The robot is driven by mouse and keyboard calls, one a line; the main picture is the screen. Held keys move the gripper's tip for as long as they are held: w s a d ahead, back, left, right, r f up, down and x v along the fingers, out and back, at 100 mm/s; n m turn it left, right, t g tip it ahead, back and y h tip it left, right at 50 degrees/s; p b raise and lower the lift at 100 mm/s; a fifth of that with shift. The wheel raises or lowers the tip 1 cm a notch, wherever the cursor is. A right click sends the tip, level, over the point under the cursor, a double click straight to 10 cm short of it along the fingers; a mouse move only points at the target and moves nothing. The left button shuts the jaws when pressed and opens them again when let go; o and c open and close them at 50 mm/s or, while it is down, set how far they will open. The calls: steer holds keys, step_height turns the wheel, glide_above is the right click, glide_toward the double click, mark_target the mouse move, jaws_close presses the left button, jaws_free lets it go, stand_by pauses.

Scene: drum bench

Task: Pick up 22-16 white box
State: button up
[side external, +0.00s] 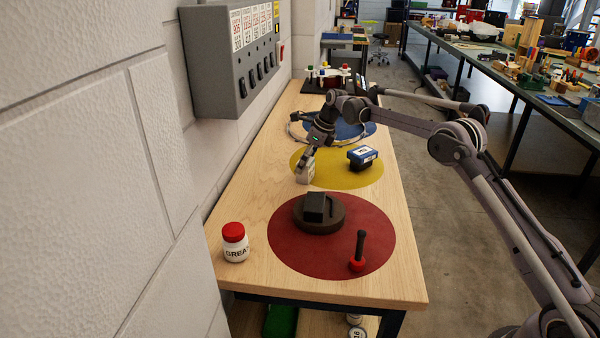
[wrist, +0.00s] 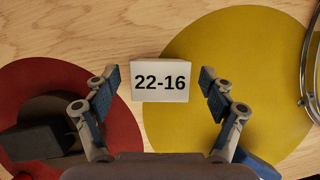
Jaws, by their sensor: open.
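The white box (wrist: 160,93) shows the label 22-16 on its top in the wrist view. It stands at the edge of the yellow circle, partly on bare wood. In the side view the white box (side external: 305,171) is at the yellow circle's left edge, just under my gripper (side external: 308,163). In the wrist view my gripper (wrist: 158,88) is open, with one finger on either side of the box. Gaps show between the fingers and the box. How far above the bench the fingertips are is hard to tell.
A blue-and-black box (side external: 362,158) stands on the yellow circle (side external: 335,178), right of the white box. Nearer are a dark round block (side external: 335,217) and a red-based handle (side external: 358,255) on the red circle (side external: 290,262). A grease jar (side external: 235,245) stands left. A grey switch box (side external: 225,70) hangs on the wall.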

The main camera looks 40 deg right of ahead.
steer(key=shift+f, duration=0.15)
steer(key=c, duration=1.3)
